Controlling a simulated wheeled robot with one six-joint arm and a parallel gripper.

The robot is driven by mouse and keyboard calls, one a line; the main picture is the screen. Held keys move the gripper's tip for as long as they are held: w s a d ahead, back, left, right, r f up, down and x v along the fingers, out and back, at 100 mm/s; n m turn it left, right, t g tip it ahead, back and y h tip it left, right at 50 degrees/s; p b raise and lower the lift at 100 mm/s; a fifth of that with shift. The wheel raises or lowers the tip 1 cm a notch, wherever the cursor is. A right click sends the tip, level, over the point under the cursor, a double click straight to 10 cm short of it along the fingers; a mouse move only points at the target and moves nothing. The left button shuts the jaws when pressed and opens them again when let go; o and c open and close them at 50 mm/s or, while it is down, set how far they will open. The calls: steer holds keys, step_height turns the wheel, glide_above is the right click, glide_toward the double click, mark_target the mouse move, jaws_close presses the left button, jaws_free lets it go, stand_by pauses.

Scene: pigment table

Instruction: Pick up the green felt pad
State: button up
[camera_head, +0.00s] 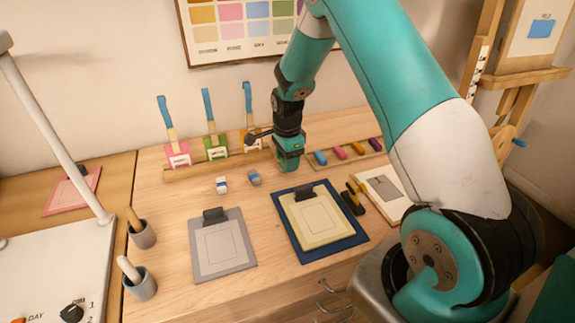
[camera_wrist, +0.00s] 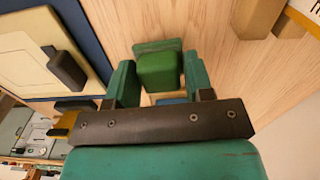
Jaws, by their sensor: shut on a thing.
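The green felt pad (camera_wrist: 160,70) is a small green block with a flatter green plate at its far side, seen in the wrist view. It sits between the two teal fingers of my gripper (camera_wrist: 160,84), which are shut on it. In the head view my gripper (camera_head: 289,162) points down over the back of the table, left of the row of coloured blocks. The pad cannot be made out there, and its gap to the table cannot be told.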

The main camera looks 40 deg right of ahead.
step_height(320, 180, up, 18)
steer(key=b, duration=0.2)
steer(key=shift+o, duration=0.6)
steer(key=shift+c, duration=0.3)
